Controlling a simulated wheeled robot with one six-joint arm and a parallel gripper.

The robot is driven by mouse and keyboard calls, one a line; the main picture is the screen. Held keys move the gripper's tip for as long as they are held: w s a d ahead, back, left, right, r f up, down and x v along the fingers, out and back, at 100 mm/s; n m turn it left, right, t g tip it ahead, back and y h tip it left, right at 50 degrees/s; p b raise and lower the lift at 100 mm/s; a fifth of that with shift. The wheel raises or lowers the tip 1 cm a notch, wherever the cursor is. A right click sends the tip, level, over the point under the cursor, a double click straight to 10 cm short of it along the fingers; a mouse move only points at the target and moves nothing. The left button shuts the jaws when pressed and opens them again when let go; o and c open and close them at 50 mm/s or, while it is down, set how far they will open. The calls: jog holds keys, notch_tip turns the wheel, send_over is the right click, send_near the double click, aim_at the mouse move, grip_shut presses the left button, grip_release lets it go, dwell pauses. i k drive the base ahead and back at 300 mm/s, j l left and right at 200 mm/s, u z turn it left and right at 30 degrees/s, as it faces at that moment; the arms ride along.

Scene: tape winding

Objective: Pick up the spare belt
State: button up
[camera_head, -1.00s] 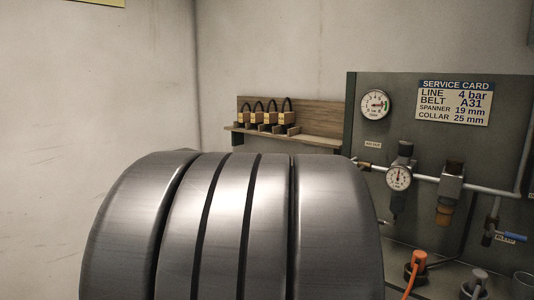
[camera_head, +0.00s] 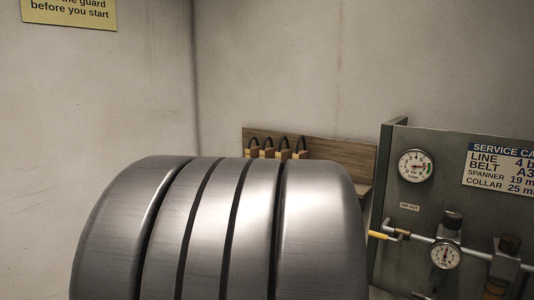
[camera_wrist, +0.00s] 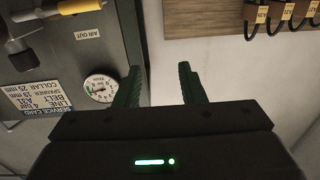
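Several black belt loops hang in a row on a wooden board (camera_head: 340,158) on the back wall in the head view, each with a small yellow tag. The belts (camera_head: 268,143) are partly hidden there from below. In the wrist view the loops (camera_wrist: 276,28) hang at the upper right, on the edge of the wooden board (camera_wrist: 200,10). Their tags are too small to read surely. The service card (camera_head: 498,168) names belt A31. My gripper (camera_wrist: 160,80) shows in the wrist view with its two fingers apart and nothing between them. The belts are off to its right.
In the wrist view the panel (camera_wrist: 112,48) fills the left side.

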aim_at(285, 155)
jog(key=i+j, duration=0.5)
jog(key=i, duration=0.2)
jog(key=i+j+z, duration=0.1)
jog(key=i+j, duration=0.4)
jog(key=i, duration=0.25)
